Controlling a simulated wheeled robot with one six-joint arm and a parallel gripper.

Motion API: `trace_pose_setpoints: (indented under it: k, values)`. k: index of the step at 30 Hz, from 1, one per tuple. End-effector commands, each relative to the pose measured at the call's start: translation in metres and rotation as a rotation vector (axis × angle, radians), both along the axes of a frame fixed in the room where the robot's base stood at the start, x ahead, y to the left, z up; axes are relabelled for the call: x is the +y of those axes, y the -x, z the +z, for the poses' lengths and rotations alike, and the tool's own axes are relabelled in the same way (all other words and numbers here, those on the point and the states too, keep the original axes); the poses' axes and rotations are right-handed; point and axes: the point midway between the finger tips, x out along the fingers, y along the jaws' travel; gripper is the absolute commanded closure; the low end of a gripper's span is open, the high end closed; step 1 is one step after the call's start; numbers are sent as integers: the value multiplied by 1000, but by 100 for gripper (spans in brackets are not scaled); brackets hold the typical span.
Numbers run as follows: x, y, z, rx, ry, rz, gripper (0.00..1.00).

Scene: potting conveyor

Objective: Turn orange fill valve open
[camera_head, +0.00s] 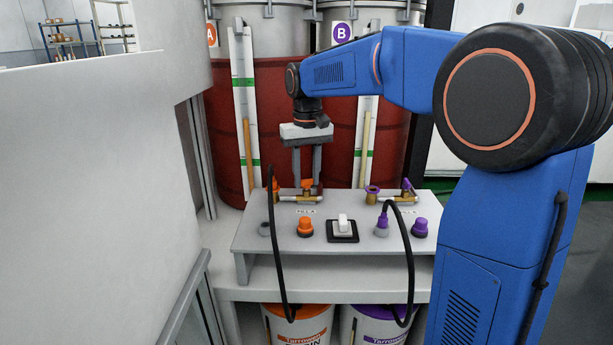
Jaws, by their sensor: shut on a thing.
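The orange fill valve (307,185) has an orange handle on a brass body. It sits at the back left of the grey panel, below the tank marked A. My gripper (307,187) points down over it, with its two fingers on either side of the orange handle and shut on it. The fingers hide part of the handle, so its exact angle is hard to tell. A purple valve (406,190) of the same kind stands to the right on the panel.
The panel (345,260) carries an orange knob (305,228), a white switch (343,227) and a purple knob (420,228). Black hoses loop over its front edge. Two red tanks stand close behind. A pale wall (90,200) fills the left side.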

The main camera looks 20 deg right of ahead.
Motion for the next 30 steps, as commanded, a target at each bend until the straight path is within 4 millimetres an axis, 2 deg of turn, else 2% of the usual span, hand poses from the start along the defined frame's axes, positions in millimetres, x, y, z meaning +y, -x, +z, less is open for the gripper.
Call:
trace_pose_setpoints:
  k: [12, 30]
  values:
    - [0, -1, 1, -3, 0, -263, 90]
    - [0, -1, 1, -4, -1, -336, 90]
